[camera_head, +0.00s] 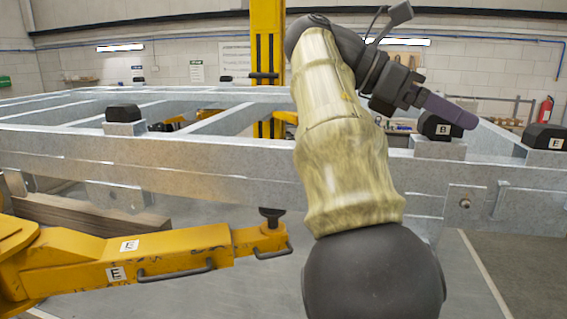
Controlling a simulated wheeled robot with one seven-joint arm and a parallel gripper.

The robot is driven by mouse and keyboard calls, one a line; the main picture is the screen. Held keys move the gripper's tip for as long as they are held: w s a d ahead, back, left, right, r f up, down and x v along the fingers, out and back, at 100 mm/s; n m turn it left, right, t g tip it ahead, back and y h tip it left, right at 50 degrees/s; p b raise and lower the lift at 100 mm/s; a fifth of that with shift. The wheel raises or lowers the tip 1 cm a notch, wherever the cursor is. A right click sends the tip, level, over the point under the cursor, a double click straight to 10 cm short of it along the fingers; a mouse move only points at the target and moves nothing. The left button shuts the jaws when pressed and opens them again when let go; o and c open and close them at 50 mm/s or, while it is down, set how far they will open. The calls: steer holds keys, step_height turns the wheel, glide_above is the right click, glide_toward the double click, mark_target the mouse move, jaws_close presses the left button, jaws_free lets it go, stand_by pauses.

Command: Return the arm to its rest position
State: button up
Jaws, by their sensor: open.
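My arm rises from the bottom right of the head view, in a pale yellow-green sleeve between dark joints. It bends at the top, and its wrist reaches right and down over the trailer frame. My gripper (440,106) is at the end of the wrist, seen from the side, with a dark purple-grey finger pointing right and down. I see nothing held in it. It appears in front of a black block marked B (436,126); I cannot tell the distance between them. Part of the frame is hidden behind my arm.
The grey metal trailer frame (230,180) spans the view. Black blocks sit on it, one at left (123,113) and one marked E at right (545,136). A yellow lifting arm (150,258) stands at lower left, and a yellow post (267,50) behind. Floor shows at lower right.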

steer(key=w+d+f+t+y, duration=0.1)
steer(key=w+d+f, duration=0.25)
steer(key=f, duration=0.35)
steer(key=w+d+f+t+y, duration=0.1)
steer(key=w+d+f+t, duration=0.1)
steer(key=w+f, duration=0.4)
step_height(320, 180, down, 13)
steer(key=m+t+y, duration=0.1)
steer(key=m+y, duration=0.1)
steer(key=y, duration=0.1)
steer(key=s+a+f+m+t+y, duration=0.1)
steer(key=s+a+f+m+y, duration=0.3)
steer(key=f, duration=0.4)
steer(key=s+a+f+m+y, duration=0.1)
steer(key=s+a+f+m, duration=0.4)
steer(key=f, duration=0.3)
steer(key=s+a+f+m+t+y, duration=0.1)
steer(key=s+a+f+m+y, duration=0.25)
steer(key=s+f, duration=0.35)
steer(key=s+f+b+x, duration=0.1)
steer(key=s+b+x, duration=0.2)
steer(key=b+x, duration=1.2)
steer(key=shift+d+f+m, duration=0.4)
steer(key=shift+f+m, duration=0.05)
steer(key=shift+f, duration=0.1)
